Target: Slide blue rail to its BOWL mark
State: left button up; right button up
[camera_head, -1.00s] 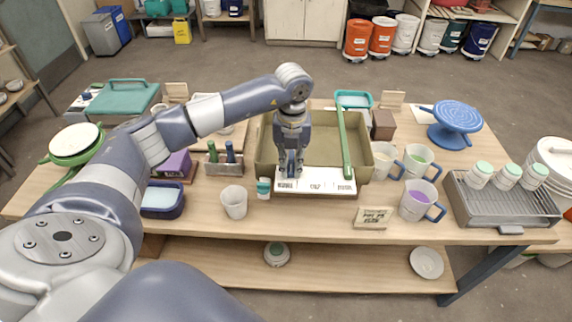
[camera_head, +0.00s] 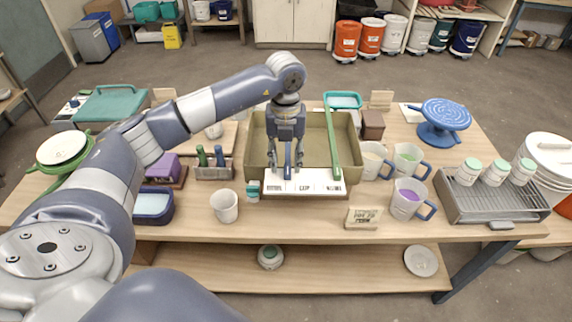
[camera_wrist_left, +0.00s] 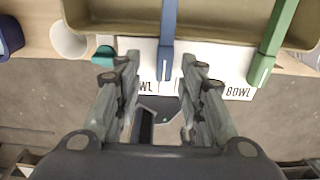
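The blue rail (camera_head: 288,154) lies across the olive bin (camera_head: 255,135); its near end rests over the white label plate (camera_head: 325,181), between the left mark and the CUP mark. The right mark reads BOWL. In the left wrist view the blue rail (camera_wrist_left: 168,35) runs between my fingers, and a left mark ending in "WL" shows beside its end. My left gripper (camera_head: 286,176) is open, its fingers on either side of the rail with gaps visible. A green rail (camera_head: 333,145) lies to the right. My right gripper is out of view.
A small teal-lidded jar (camera_head: 253,190) and a white cup (camera_head: 225,206) stand left of the plate. Several mugs, including one with purple contents (camera_head: 407,198), stand to the right. A small sign (camera_head: 363,217) stands in front. The table front between cup and sign is clear.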

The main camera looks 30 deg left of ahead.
pick_arm(q)
notch_tip(320, 180, up, 9)
jog(key=shift+r, duration=0.15)
jog(key=shift+d, duration=0.1)
